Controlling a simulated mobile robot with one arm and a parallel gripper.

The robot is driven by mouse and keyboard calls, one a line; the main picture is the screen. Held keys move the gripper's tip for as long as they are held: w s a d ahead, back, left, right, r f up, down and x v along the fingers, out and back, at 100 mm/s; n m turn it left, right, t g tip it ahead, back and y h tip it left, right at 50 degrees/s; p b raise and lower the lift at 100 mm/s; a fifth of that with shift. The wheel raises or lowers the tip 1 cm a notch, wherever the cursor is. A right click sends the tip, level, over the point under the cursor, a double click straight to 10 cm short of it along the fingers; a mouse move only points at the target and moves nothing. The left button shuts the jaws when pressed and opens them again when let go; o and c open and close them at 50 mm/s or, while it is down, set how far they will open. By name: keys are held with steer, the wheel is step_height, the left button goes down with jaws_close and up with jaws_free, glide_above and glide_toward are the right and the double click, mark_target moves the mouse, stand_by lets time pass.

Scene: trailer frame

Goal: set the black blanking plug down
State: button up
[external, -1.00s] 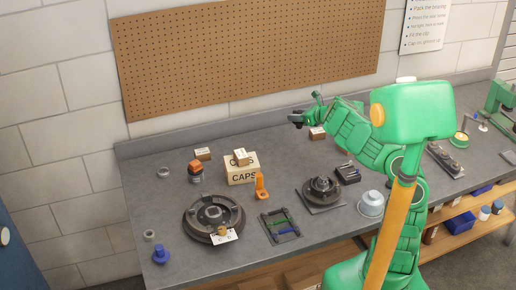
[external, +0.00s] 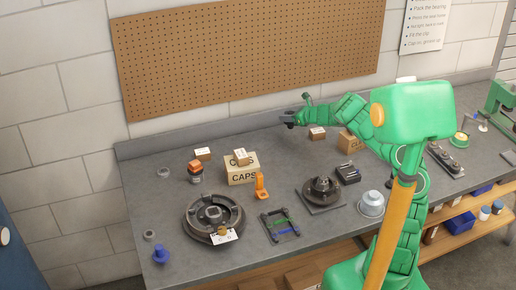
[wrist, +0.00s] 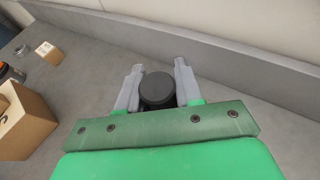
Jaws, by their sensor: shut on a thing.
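The black blanking plug (wrist: 157,90) is round and dark, and sits between the two grey fingers of my gripper (wrist: 157,86) in the wrist view. My gripper is shut on it. In the external view my gripper (external: 287,119) is over the back part of the grey bench (external: 150,190), near the rear upstand. The plug is too small there to tell apart from the fingers. I cannot tell how high it is above the bench top.
A CAPS box (external: 241,175) with a small carton on it stands left of my gripper. A small carton (external: 317,134) is to the right. A round dark hub (external: 213,217), an orange stand (external: 261,186) and a dark bearing unit (external: 321,190) are nearer the front.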

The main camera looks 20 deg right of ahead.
steer(key=shift+w+f, duration=1.35)
steer(key=shift+f, duration=1.75)
steer(key=shift+f, duration=0.1)
steer(key=o, duration=1.1)
steer(key=shift+v, duration=1.1)
steer(key=v, duration=1)
